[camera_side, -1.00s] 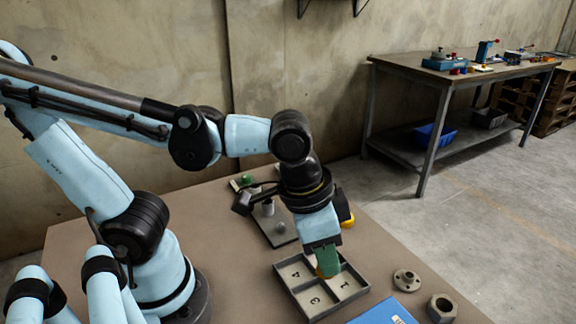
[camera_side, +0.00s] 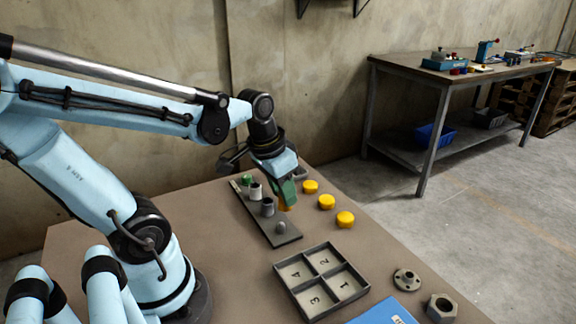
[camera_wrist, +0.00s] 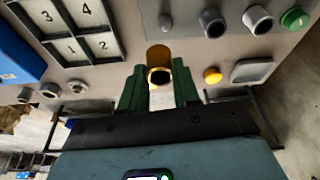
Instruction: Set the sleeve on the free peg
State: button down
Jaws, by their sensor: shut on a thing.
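My gripper (camera_side: 285,193) has green fingers and is shut on an orange sleeve (camera_side: 286,206). In the wrist view the sleeve (camera_wrist: 159,60) sits between the fingers (camera_wrist: 160,88), its dark round bore showing. The dark peg strip (camera_side: 258,221) bears a green-topped piece (camera_side: 247,180), a light grey sleeve (camera_side: 256,191) and a darker grey sleeve (camera_side: 267,207). The free peg (camera_side: 281,227), short and round-topped, stands bare at the near end; it also shows in the wrist view (camera_wrist: 165,22). The held sleeve is beside the strip, apart from this peg. Its height above the table is unclear.
Yellow round pieces (camera_side: 326,201) stand in a row right of the strip. A divided tray (camera_side: 281,278) with numbered, empty compartments lies nearer. A blue box (camera_side: 386,312), flanged part (camera_side: 406,279) and hex nut (camera_side: 441,307) lie at the near right.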

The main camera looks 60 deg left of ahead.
jog(key=shift+s+a+f, duration=0.1)
jog(key=shift+s+a, duration=0.05)
jog(key=shift+a, duration=0.45)
jog(key=shift+f, duration=0.15)
send_over(280, 224)
jog(key=shift+f, duration=2.1)
jog(key=shift+f, duration=1.45)
dwell(0.3)
jog(key=shift+c, duration=1.7)
grip_release()
jog(key=shift+r, duration=0.1)
